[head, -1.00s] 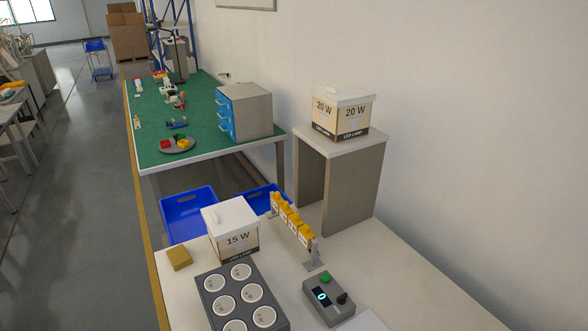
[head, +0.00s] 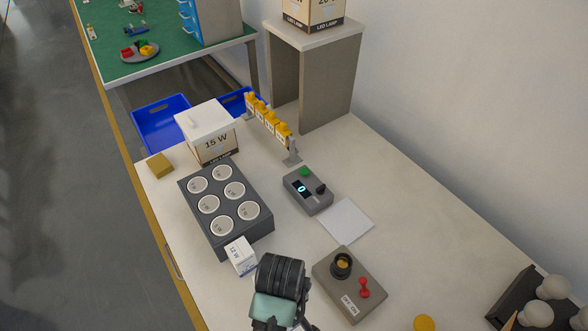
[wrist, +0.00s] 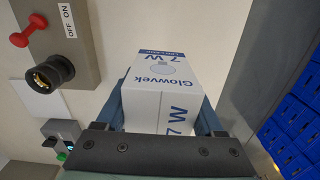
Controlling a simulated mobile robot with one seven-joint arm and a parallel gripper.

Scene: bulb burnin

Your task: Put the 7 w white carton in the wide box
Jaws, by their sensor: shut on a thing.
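A white carton marked 7 W in blue (wrist: 165,85) is held upright between the fingers of my gripper (wrist: 163,108) in the wrist view. In the head view the carton (head: 240,257) is by the near end of the grey six-hole tray, with my gripper (head: 256,276) behind it at the bottom. Whether it touches the table is unclear. A lidded box marked 15 W (head: 212,140) stands beyond the tray. A larger box marked 20 W (head: 312,12) is on a side stand, its top cut off. Neither box is labelled wide.
The grey tray (head: 192,212) has several round white-topped holes. A grey meter (head: 308,192), a white pad (head: 346,220) and a socket block with red switch (head: 350,285) are to the right.

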